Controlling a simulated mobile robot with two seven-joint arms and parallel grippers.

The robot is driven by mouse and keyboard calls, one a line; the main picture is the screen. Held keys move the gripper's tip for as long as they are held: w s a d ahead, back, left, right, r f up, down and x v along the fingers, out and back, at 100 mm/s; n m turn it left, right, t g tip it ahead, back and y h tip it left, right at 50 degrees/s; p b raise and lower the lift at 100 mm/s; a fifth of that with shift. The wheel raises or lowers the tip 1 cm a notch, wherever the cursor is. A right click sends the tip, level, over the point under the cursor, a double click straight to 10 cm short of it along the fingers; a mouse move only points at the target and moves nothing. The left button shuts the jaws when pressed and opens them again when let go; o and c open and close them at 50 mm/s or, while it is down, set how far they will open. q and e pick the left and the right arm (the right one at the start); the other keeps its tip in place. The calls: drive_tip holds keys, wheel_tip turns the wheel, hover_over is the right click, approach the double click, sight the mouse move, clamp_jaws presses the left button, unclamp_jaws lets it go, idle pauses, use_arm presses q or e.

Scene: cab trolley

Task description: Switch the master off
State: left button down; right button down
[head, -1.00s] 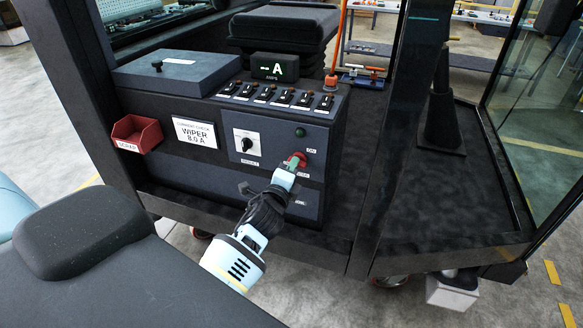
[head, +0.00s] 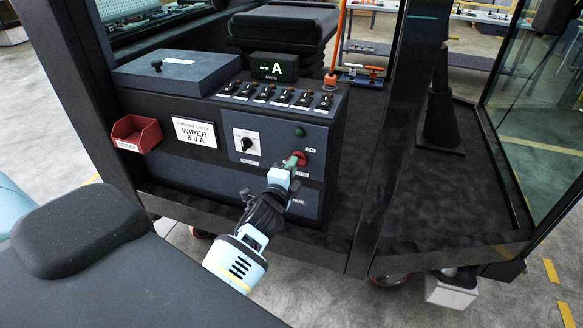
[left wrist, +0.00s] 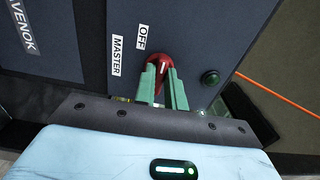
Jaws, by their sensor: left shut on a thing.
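The red master switch knob (head: 300,157) is on the dark front panel of the console, between an ON label above and a partly covered label below. In the left wrist view the knob (left wrist: 160,66) has a white line on its face and sits near the OFF and MASTER labels. My left gripper (head: 291,164) is shut on the knob. Its two green fingers (left wrist: 163,82) lie on either side of it and hide part of it. My right gripper is not in view.
A dark green round lamp (head: 300,132) is above the knob. A black rotary knob (head: 247,143) is to its left. A row of toggle switches and an ammeter display (head: 274,67) are on top. A red scrap bin (head: 137,134) hangs at the left.

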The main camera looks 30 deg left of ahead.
use_arm(q)
drive_tip(key=c, duration=1.5)
unclamp_jaws()
drive_tip(key=shift+o, duration=0.2)
drive_tip(key=v, duration=0.7)
drive_tip(key=shift+s+d+b, duration=0.15)
drive_tip(key=shift+s+b, duration=0.15)
drive_tip(key=shift+s, duration=0.1)
